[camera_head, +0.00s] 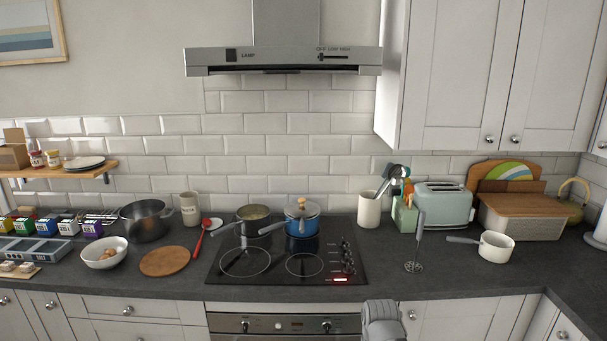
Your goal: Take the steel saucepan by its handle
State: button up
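A steel-coloured saucepan (252,214) stands at the back left of the black hob, with something greenish-brown inside it. A grey rounded part of my arm shows at the bottom edge, right of centre, well in front of the hob. My gripper itself is not in view.
A red spoon (200,238) and a round wooden board (165,261) lie left of the hob (275,272). A large dark pot (146,221) and a cream jug (190,208) stand farther left. A whisk (413,266) and cream saucepan (495,246) are right.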

aim_at(250, 218)
jog(key=z, duration=1.35)
jog(key=i, duration=1.05)
jog(key=u, duration=0.65)
